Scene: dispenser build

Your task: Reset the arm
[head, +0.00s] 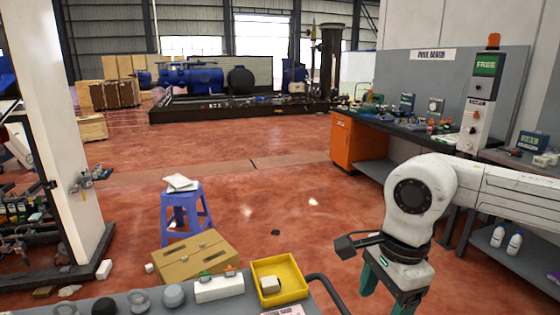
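My arm comes in from the right edge of the head view and bends down at a white joint. My gripper (387,303) hangs at the lower right, pointing down, with two teal fingers. The fingers stand apart, and I see nothing between them. The lower part of the gripper is cut off by the bottom edge of the picture. It is to the right of the grey table, apart from the yellow tray (296,268).
The grey table (150,310) at bottom left holds a white button box (218,289), grey round parts and the tray with a pale block (270,285). A cardboard box (195,257) and blue stool (184,212) stand beyond. A workbench (357,148) stands behind my arm. Mid-floor is clear.

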